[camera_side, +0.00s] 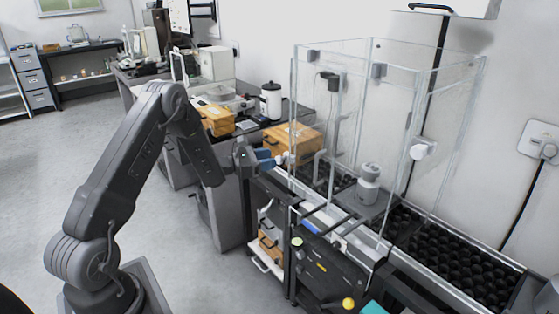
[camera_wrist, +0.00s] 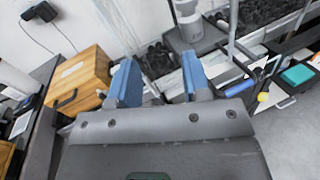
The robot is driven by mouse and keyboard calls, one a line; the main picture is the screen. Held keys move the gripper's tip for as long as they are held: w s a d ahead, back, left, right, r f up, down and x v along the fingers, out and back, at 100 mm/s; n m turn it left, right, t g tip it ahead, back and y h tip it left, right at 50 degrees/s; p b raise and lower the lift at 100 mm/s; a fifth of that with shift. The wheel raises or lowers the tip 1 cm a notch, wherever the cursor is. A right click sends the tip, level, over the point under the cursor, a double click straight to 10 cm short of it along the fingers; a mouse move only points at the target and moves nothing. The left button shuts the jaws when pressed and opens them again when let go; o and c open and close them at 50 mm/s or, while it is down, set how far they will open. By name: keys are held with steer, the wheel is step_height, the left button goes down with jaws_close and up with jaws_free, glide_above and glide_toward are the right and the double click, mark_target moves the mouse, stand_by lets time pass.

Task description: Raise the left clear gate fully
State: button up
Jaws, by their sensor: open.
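The clear enclosure (camera_side: 390,52) stands over the conveyor. Its left clear gate (camera_side: 308,110) is a see-through panel at the left end; it appears to reach down near the conveyor, but its lower edge is hard to make out. My gripper (camera_side: 279,158) is at that left end, low down, with its blue fingers pointing toward the panel. In the wrist view my gripper (camera_wrist: 160,72) is open, with a gap between the blue fingers and nothing clearly held. Whether the fingertips touch the gate or a handle cannot be told.
A grey and white vessel (camera_side: 369,178) stands inside the enclosure; it also shows in the wrist view (camera_wrist: 187,22). A wooden box (camera_side: 292,137) sits just behind my gripper. Black rollers (camera_side: 455,262) run to the right. The floor (camera_side: 60,170) at left is clear.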

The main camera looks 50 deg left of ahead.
mark_target(279, 159)
steer(key=s+a+f+n+t+y, duration=0.1)
steer(key=s+a+f+n+y, duration=0.2)
steer(key=a+f+n+y, duration=0.4)
steer(key=shift+m+h, duration=0.7)
steer(key=shift+m, duration=0.1)
steer(key=w, duration=1.4)
steer(key=shift+a+f, duration=0.3)
steer(key=shift+c, duration=0.2)
jaws_close()
